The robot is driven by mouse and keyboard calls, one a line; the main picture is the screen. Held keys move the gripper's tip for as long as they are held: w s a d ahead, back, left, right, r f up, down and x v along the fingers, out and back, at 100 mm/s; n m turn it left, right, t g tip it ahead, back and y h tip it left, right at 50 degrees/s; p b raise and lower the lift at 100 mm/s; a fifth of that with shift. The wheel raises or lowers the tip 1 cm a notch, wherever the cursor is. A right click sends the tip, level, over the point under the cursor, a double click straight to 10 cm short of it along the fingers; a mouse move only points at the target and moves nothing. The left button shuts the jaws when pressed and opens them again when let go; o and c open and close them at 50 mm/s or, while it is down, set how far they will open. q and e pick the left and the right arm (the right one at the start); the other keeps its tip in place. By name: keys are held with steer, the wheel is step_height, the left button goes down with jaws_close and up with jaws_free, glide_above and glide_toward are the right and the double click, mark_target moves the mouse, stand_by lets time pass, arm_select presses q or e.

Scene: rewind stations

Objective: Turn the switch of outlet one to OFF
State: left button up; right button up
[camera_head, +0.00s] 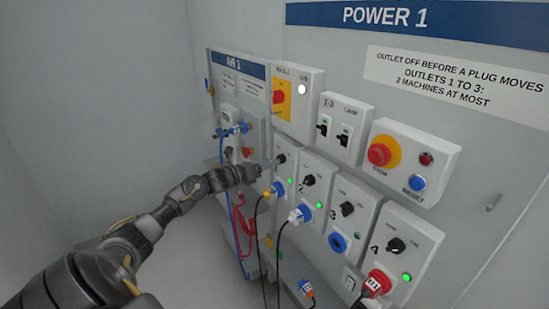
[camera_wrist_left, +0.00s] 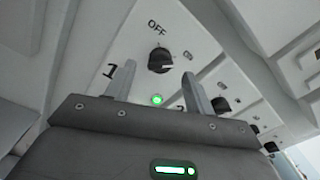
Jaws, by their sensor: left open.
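Outlet one (camera_head: 286,172) is the leftmost of a row of light grey outlet boxes on the wall panel. My left gripper (camera_head: 272,163) is open at outlet one, facing the switch. In the left wrist view its two fingers (camera_wrist_left: 159,70) stand left and right of the switch, apart from it. In the head view the gripper partly hides the box.
Outlet two (camera_head: 309,181), with a lit lamp and plug, adjoins on the right. Outlet three (camera_head: 347,210) has an empty blue socket; outlet four (camera_head: 396,246) holds a red plug. A red stop button (camera_head: 379,154) is above. Cables hang below. Blue hoses (camera_head: 222,150) are left.

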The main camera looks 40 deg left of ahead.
mark_target(280, 159)
arm_select(q)
steer(key=shift+p+x, duration=0.45)
steer(key=shift+x, duration=1.3)
steer(key=shift+c, duration=0.4)
steer(key=c, duration=0.9)
steer(key=shift+o, duration=0.2)
steer(key=n+b, duration=0.3)
steer(key=n, duration=1.4)
steer(key=shift+f+n, duration=0.1)
steer(key=shift+n, duration=0.3)
steer(key=o, duration=0.9)
